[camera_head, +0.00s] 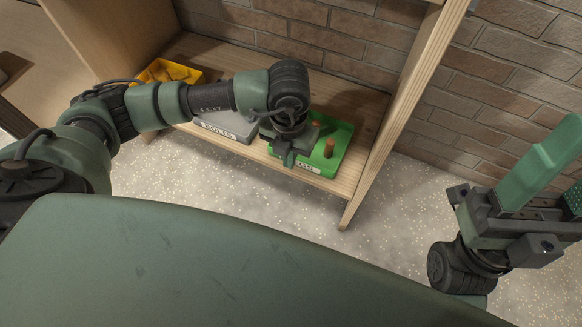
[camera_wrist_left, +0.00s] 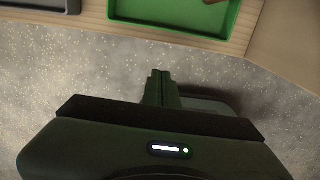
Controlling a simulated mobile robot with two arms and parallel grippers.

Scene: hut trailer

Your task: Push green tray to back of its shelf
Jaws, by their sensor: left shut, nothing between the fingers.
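The green tray (camera_head: 342,146) lies on the wooden shelf (camera_head: 367,125), at its right end near the right side panel. Brown cylindrical pieces (camera_head: 329,148) stand in it. My left arm hides its left part. My left gripper (camera_head: 289,160) shows at the tray's front left in the head view, shut and empty. In the left wrist view its closed fingertips (camera_wrist_left: 163,74) appear over the floor, short of the shelf edge, with the green tray (camera_wrist_left: 170,29) beyond and a visible gap between. My right gripper (camera_head: 545,180) is at the far right, fingers apart, away from the shelf.
A grey tray (camera_head: 222,128) with a label sits left of the green tray, and a yellow tray (camera_head: 168,72) is further left. The right side panel (camera_head: 408,90) stands close to the green tray. A brick wall (camera_head: 480,110) is behind. Speckled floor (camera_head: 240,190) is clear in front.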

